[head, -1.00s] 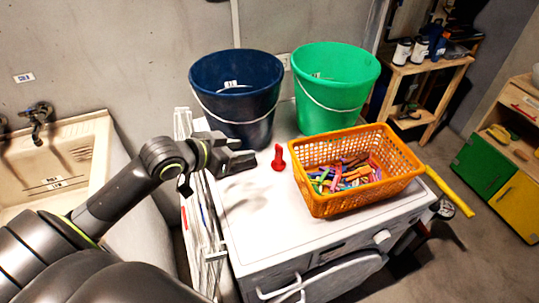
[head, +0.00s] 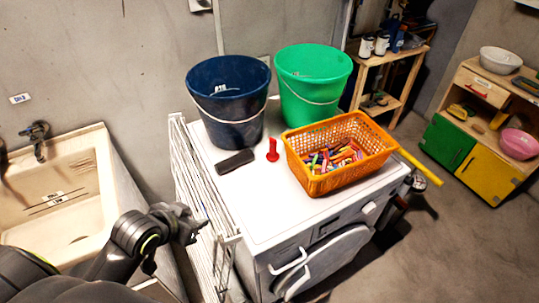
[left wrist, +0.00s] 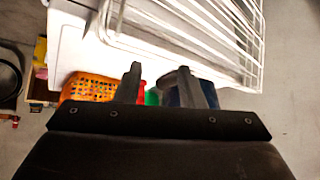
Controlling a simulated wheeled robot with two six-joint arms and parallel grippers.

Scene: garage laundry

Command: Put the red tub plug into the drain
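The red tub plug (head: 272,152) stands upright on the white washing machine top, between a dark block and the orange basket. A small red patch between my finger tips in the left wrist view (left wrist: 143,88) may be the plug. My left gripper (head: 188,228) is left of the washing machine, beside the white drying rack and well apart from the plug. Its two fingers are spread with nothing held, as the left wrist view (left wrist: 160,78) shows. The beige sink (head: 95,165) is at left; a dark spot low in its basin may be the drain, partly unclear. My right gripper is not seen.
A dark block (head: 235,161) lies just left of the plug. A blue bucket (head: 232,110) and a green bucket (head: 312,90) stand behind. The orange basket (head: 340,176) of colored pegs is at right. The white drying rack (head: 195,180) stands between sink and washing machine.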

